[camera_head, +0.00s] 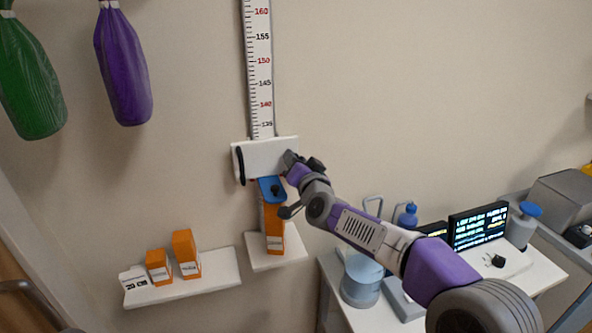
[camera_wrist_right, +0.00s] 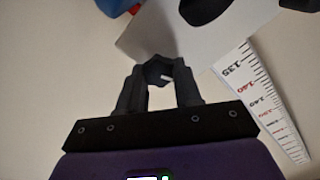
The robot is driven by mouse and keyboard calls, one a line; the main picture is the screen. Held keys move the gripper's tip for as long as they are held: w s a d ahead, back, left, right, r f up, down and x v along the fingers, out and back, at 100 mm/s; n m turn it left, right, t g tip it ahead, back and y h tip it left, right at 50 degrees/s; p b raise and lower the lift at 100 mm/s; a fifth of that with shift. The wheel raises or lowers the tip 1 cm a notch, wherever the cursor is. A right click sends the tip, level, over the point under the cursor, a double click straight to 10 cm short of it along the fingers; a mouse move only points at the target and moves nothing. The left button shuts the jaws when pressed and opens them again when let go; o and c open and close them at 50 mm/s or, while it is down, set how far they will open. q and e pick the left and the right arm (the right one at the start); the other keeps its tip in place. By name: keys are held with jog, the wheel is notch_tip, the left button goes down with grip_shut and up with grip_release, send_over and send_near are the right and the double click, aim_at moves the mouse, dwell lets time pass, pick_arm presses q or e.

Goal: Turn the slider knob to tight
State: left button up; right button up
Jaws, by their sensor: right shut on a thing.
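A white slider block (camera_head: 265,158) sits on the vertical height scale (camera_head: 260,70) on the wall, at the scale's lower end in the head view. It also shows at the top of the right wrist view (camera_wrist_right: 160,32). A dark knob (camera_wrist_right: 157,70) is at the slider's edge, between the fingertips of my right gripper (camera_wrist_right: 158,80). The right gripper is shut on this knob. In the head view the gripper (camera_head: 303,163) is at the slider's right end and covers most of the knob. No tight mark is readable. My left gripper is out of view.
An orange box with a blue top (camera_head: 273,215) stands on a small shelf just below the slider. A lower left shelf (camera_head: 185,288) holds smaller boxes. A desk with monitors (camera_head: 478,227) and a blue jug (camera_head: 362,282) is at the right. Green and purple bags hang upper left.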

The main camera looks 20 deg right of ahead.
jog(key=shift+f+m+b, duration=0.1)
jog(key=shift+m+b, duration=1)
jog(key=shift+m, duration=1.2)
jog(key=o, duration=1)
jog(key=shift+o, duration=0.2)
jog(key=s, duration=0.7)
jog(key=shift+s+d, duration=0.2)
jog(key=shift+s, duration=0.15)
